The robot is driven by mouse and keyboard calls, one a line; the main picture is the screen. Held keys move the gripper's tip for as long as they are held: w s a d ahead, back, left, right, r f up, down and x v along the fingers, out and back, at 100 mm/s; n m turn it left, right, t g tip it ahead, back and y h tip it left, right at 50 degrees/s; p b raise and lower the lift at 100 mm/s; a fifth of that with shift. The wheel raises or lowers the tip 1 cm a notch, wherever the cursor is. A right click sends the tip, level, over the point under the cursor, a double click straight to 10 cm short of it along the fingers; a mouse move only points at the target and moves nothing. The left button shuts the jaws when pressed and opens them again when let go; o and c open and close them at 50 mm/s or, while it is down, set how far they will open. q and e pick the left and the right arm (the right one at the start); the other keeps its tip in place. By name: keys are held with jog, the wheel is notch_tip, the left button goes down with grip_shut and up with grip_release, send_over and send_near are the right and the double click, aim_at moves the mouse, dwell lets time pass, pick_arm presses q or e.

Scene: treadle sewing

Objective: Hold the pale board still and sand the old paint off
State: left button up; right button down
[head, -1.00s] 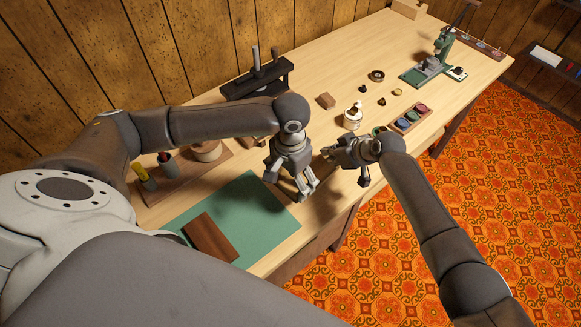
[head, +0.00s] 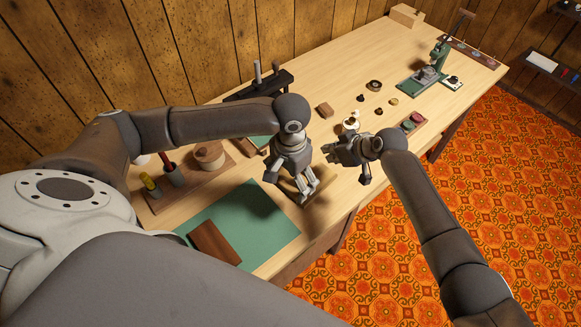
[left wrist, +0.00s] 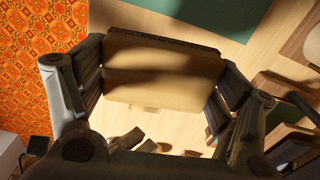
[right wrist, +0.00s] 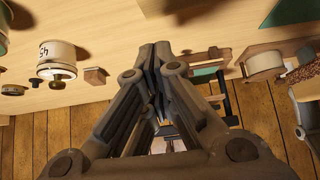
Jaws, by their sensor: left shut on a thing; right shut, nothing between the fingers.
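The pale board (left wrist: 160,75) is between the fingers of my left gripper (left wrist: 155,90) in the left wrist view, with a dark strip along its far edge. In the head view my left gripper (head: 303,189) points down near the table's front edge; the board (head: 287,189) is mostly hidden behind its fingers. Any old paint cannot be told clearly. My right gripper (head: 337,151) is shut and empty, beside the left one and above the table. Its closed fingers (right wrist: 157,62) also show in the right wrist view. A small brown block (head: 325,109) lies on the table beyond it; whether it is the sanding block is unclear.
A green mat (head: 255,215) with a dark brown board (head: 214,243) lies front left. A wooden tool rack (head: 205,175) stands behind it. A white jar (head: 350,124) and small round pieces are beyond my right gripper. A green machine (head: 432,72) stands farther right.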

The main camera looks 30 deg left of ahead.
jog(key=v, duration=1.2)
